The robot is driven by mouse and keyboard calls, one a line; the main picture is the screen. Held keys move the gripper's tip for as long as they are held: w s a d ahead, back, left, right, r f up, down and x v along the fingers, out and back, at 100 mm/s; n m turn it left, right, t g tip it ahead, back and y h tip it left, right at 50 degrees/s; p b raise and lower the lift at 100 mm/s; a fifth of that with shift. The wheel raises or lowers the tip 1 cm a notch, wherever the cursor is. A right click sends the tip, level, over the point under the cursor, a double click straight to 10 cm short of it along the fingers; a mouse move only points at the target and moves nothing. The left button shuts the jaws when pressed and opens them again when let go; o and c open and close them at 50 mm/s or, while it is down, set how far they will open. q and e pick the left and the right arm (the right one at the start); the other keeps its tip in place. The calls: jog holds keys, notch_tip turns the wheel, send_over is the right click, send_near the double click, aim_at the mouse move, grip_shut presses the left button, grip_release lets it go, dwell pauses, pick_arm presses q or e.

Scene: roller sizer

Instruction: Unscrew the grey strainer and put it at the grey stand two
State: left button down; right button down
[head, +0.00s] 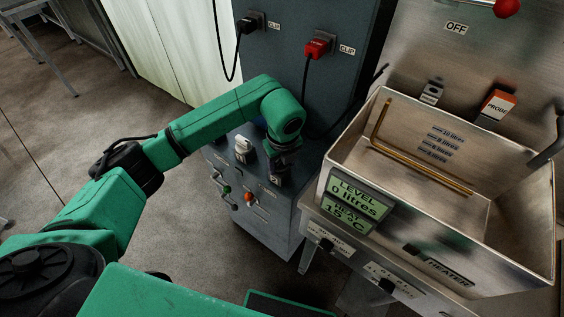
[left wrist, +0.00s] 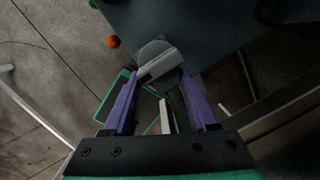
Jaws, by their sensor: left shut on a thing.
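My left gripper (head: 281,158) is over the dark control cabinet in the head view, pointing down just above a small stand marked 2 (head: 277,180). Its fingers are mostly hidden by my wrist there. In the left wrist view, the purple fingers of the left gripper (left wrist: 160,74) are shut on a grey piece with a rounded top (left wrist: 157,58), which I take to be the grey strainer. Whether it touches the stand is hidden. My right gripper is not in view.
A pale fitting (head: 243,148) stands on the cabinet (head: 274,222), left of the gripper. A metal tank (head: 340,160) with a level display (head: 357,196) is close on the right. Black and red clip plugs (head: 318,46) with hanging cables are behind.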

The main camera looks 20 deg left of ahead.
pick_arm(q)
jog(key=shift+f+b, duration=0.85)
jog(key=shift+f, duration=0.25)
jog(key=shift+c, duration=0.6)
grip_release()
jog(key=shift+r, duration=0.1)
notch_tip(320, 180, up, 14)
jog(key=s+b, duration=0.1)
jog(key=s, duration=0.1)
jog(key=shift+s+d+r, duration=0.15)
jog(key=shift+s+d, duration=0.05)
jog(key=shift+d, duration=0.25)
